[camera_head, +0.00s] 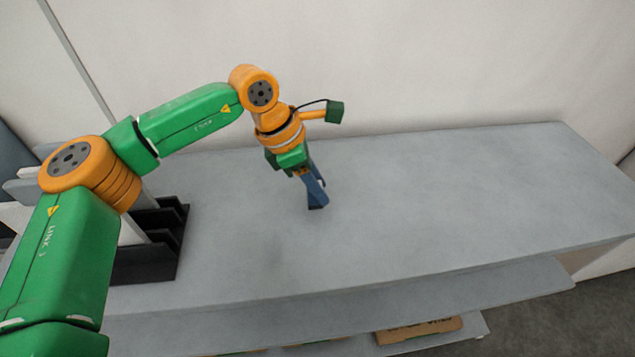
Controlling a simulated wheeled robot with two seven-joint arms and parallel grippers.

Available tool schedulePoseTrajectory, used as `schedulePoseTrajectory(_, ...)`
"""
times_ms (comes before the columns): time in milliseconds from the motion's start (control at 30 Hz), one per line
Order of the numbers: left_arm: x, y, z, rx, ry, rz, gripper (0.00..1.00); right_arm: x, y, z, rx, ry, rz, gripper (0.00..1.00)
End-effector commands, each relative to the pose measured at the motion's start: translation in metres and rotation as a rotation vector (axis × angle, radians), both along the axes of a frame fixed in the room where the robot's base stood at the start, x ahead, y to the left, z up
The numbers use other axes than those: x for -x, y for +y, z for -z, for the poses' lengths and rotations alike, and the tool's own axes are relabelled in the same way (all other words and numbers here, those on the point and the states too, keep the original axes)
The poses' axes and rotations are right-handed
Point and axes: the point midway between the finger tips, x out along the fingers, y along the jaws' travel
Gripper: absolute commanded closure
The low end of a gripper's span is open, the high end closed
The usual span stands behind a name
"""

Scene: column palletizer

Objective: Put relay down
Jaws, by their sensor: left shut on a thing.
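My left arm comes in from the left and reaches over the grey table (400,215). My left gripper (317,196) points down over the left-middle part of the tabletop, with narrow blue and dark parts at its end. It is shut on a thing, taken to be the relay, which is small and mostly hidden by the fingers. I cannot tell its outline, or whether it touches the tabletop. My right gripper is not in view.
A black slotted rack (160,235) stands at the table's left end, partly behind my arm. The tabletop to the right of the gripper is clear. A white wall (450,60) runs behind the table. A cardboard box (420,331) lies on a lower shelf.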

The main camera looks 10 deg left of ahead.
Motion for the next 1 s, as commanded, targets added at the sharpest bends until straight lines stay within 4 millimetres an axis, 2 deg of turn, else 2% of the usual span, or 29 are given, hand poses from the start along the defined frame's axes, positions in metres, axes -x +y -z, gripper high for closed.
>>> schedulePoseTrajectory(133, 0.001, 0.001, 0.019, -0.001, 0.002, -0.001, 1.0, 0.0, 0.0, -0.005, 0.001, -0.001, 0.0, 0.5)
schedulePoseTrajectory(467, 0.001, 0.001, 0.025, 0.0, -0.001, 0.0, 1.0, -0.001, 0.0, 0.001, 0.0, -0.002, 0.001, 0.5)
schedulePoseTrajectory(500, 0.001, 0.001, 0.023, 0.0, -0.001, 0.0, 0.55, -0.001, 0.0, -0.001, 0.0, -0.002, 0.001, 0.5)
schedulePoseTrajectory(600, 0.001, 0.001, 0.023, 0.0, 0.0, 0.0, 0.34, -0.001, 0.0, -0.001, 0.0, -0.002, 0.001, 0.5)
schedulePoseTrajectory(867, 0.001, 0.001, 0.022, 0.0, 0.0, 0.0, 0.34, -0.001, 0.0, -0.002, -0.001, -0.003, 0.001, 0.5)
schedulePoseTrajectory(900, 0.001, 0.001, 0.018, 0.0, -0.001, 0.0, 0.34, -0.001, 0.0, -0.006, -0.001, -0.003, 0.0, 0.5)
schedulePoseTrajectory(1000, 0.001, 0.007, 0.007, 0.001, -0.005, -0.002, 0.34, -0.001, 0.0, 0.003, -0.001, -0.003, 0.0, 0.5)
